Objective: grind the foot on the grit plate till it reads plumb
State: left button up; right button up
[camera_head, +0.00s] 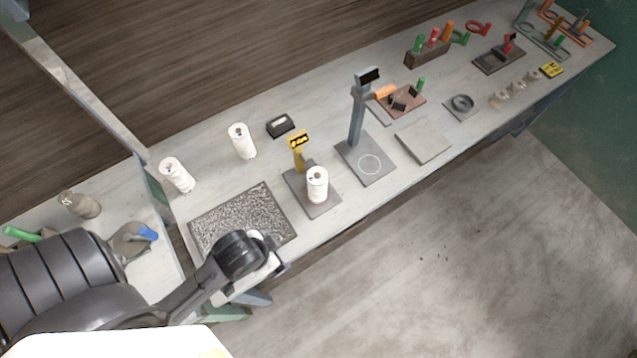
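The grit plate (225,214) is a dark-framed, grey speckled slab at the bench's front left; nothing stands on the part I see. One white cylinder (317,183) stands upright on a small grey plate (297,184) whose post carries a yellow readout (298,139), too small to read. Two more white cylinders stand on the bench behind the grit plate, one at the middle (242,141) and one to the left (176,174). My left gripper (277,268) is at the grit plate's near right corner, its fingers mostly hidden by my wrist. My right gripper is out of view.
A grey stand (357,125) with a tall post and dark screen is right of the readout plate. A small black box (280,125) lies behind. A flat grey slab (424,141) and tool racks fill the right. A grey-brown bottle (79,204) stands at left.

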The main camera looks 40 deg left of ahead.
pick_arm(q)
jog(key=shift+o, duration=0.3)
dwell(0.7)
jog(key=m+t+y+b, duration=0.3)
jog(key=m+t+b, duration=0.8)
jog(key=m, duration=2.1)
send_near(311, 185)
jog(key=w+f+t+p, duration=0.1)
jog(key=w, duration=0.1)
jog(key=w+a+t+p, duration=0.1)
jog(key=w, duration=0.1)
jog(key=w+f+t+p, duration=0.1)
jog(key=w+p, duration=0.1)
jog(key=shift+w+a+f+m, duration=0.25)
jog(key=shift+f+m, duration=0.05)
jog(key=shift+f, duration=0.05)
jog(key=shift+w+a+r+p, duration=0.15)
jog(key=shift+w+p, duration=0.1)
jog(key=shift+w, duration=1.05)
jog(key=shift+w+a+p, duration=0.1)
jog(key=shift+w+p, duration=0.15)
jog(key=shift+w, duration=1.45)
